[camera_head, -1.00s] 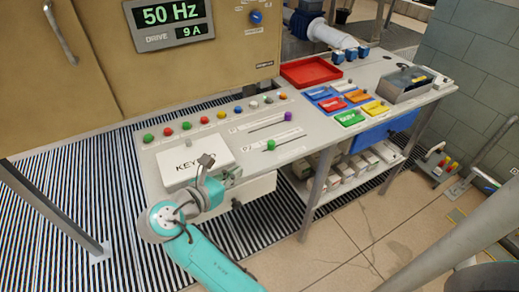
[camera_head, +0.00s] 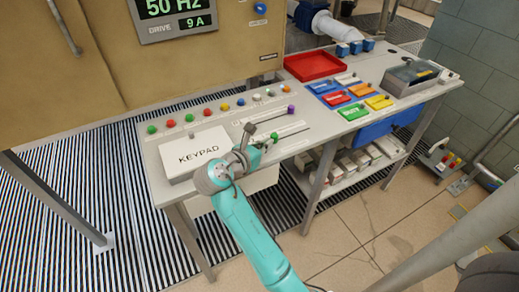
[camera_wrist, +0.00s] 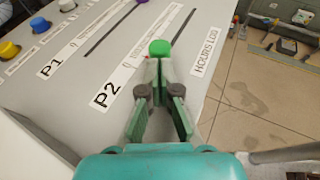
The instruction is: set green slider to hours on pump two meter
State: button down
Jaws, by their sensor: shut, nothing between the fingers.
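The green slider knob (camera_wrist: 160,47) stands on the sloped grey panel in the wrist view. It is at the P2-label end of its dark slot (camera_wrist: 184,26), which runs up and right from it. The P2 label (camera_wrist: 108,92) is left of my gripper, and a HOURS LOG label (camera_wrist: 205,45) is right of the slot. In the head view the green knob (camera_head: 274,136) shows just beyond my gripper (camera_head: 262,143). My gripper (camera_wrist: 160,66) is shut and empty, its fingertips just short of the knob; contact cannot be told.
A purple slider knob (camera_head: 291,109) sits at the right end of the P1 slot. The KEYPAD box (camera_head: 197,152) is left of my gripper. Several coloured buttons (camera_head: 190,118) line the panel's back. A red tray (camera_head: 313,65) and coloured bins lie further right.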

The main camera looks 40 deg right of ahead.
aim_at(289, 140)
jog(key=shift+d, duration=0.2)
jog(key=d, duration=0.2)
jog(key=s+d, duration=0.1)
jog(key=d, duration=0.2)
jog(key=s+d, duration=0.1)
jog(key=d, duration=0.2)
jog(key=shift+s, duration=0.15)
